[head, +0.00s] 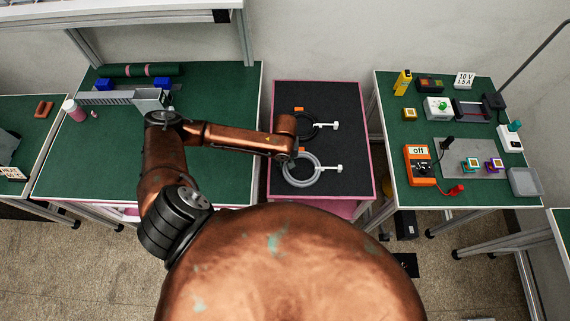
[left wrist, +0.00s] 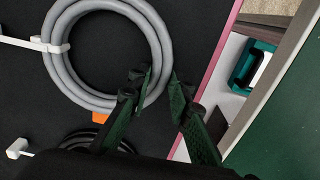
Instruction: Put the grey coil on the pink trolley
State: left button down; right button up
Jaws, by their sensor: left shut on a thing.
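The grey coil (head: 318,179) is a ring of grey tube with a white T-shaped piece, over the front half of the pink trolley's (head: 345,105) black top. An orange tab is beside it. In the left wrist view the coil (left wrist: 75,85) fills the upper left. My left gripper (left wrist: 160,88) is shut on the coil's tube, one finger on each side. In the head view my left gripper (head: 286,158) is at the coil's left rim, mostly hidden by its own arm. I cannot tell whether the coil touches the top. My right gripper is not in view.
A black coil (head: 312,135) with a white T-piece lies just behind on the trolley, partly hidden by my arm. A green bench (head: 225,100) stands left of the trolley, and a bench with instruments (head: 390,95) stands right. The back of the trolley top is clear.

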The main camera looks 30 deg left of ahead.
pick_arm(q)
jog(key=c, duration=1.8)
grip_release()
jog(key=shift+o, duration=0.2)
notch_tip(320, 180, up, 12)
jog(key=shift+p, duration=0.4)
